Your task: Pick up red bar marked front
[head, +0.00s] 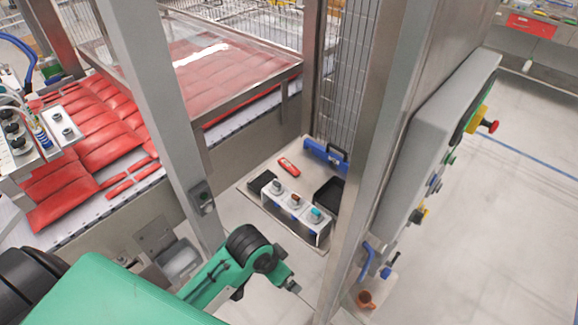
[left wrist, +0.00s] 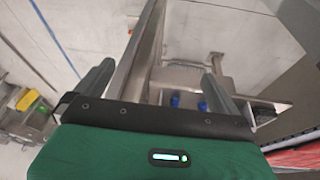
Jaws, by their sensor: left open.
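A small red bar (head: 289,167) with a pale mark lies on a grey platform (head: 262,170) between the metal posts. The mark is too small to read. My left gripper (head: 292,287) is low in the head view, in front of the platform and apart from the bar. In the left wrist view my left gripper (left wrist: 157,84) has its two fingers spread wide, with nothing held between them. I cannot make out the red bar in that view. My right gripper is not in view.
A white rack with several knobs (head: 296,211), a black tray (head: 328,198) and a blue-handled item (head: 325,155) share the platform. Metal posts (head: 165,110) (head: 375,120) stand on both sides. Red packs (head: 105,130) cover the conveyor at left. A control box (head: 430,150) juts out at right.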

